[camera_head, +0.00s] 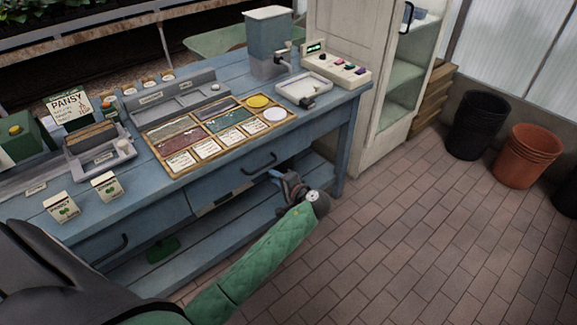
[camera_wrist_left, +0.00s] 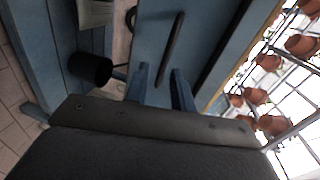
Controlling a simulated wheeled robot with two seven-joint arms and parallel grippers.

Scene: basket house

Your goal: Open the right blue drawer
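The blue workbench has two drawers with dark bar handles. The right blue drawer (camera_head: 225,181) looks shut, and its handle (camera_head: 260,164) shows on the front. My left gripper (camera_head: 281,178) is just right of and below that handle in the head view. In the left wrist view my left gripper (camera_wrist_left: 160,86) is open, with its two blue fingers apart. The dark handle (camera_wrist_left: 172,50) runs up ahead, its near end in line with the gap between the fingers. I cannot tell whether the fingers touch it. My right gripper is not in view.
The left drawer's handle (camera_head: 110,249) is nearer me. The benchtop carries a seed tray (camera_head: 165,171), a button panel (camera_head: 338,66) and a blue-grey dispenser (camera_head: 268,40). A lower shelf (camera_head: 185,257) runs beneath.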

